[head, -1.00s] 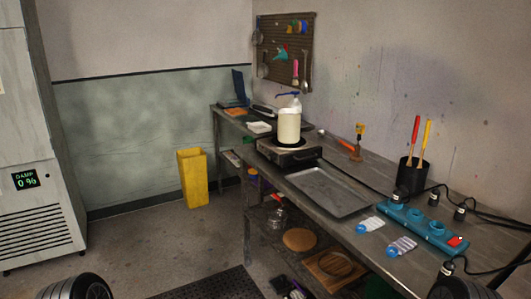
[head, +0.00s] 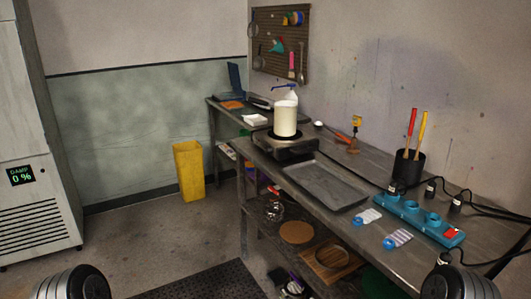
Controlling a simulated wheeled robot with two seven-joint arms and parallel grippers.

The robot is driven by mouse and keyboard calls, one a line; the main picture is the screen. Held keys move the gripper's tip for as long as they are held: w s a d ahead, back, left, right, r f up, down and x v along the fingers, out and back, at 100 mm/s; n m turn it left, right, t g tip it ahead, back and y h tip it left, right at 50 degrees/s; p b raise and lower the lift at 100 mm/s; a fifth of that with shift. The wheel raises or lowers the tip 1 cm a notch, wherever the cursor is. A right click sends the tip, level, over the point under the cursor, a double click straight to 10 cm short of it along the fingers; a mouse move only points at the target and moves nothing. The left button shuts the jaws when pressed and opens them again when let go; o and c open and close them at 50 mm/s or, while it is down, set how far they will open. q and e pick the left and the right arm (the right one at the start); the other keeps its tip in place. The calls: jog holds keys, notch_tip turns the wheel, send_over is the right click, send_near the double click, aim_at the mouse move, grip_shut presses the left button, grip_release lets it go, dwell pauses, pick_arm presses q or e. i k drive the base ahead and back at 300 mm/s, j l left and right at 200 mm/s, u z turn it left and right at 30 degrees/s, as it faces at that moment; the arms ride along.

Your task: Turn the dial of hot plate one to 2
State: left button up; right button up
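Neither of my grippers is in view. Only dark rounded parts of my own arms show at the bottom left and bottom right corners, well short of the hot plate.
The workbench (head: 412,262) carries a grey tray (head: 325,185), a blue power strip (head: 420,219) with black cables and a black cup (head: 407,170) of red and yellow tools. A yellow bin (head: 188,171) stands on the floor. Open floor lies left of the bench.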

aim_at(268, 149)
jog(key=i+j+z, duration=0.1)
jog(key=z, duration=0.85)
jog(key=i+j+z, duration=0.15)
jog(key=j+z, duration=0.2)
jog(key=j, duration=0.15)
jog(key=i+j+z, duration=0.1)
jog(key=j+z, duration=0.25)
jog(key=j, duration=0.2)
jog(key=j+z, duration=0.35)
jog(key=j, duration=1.6)
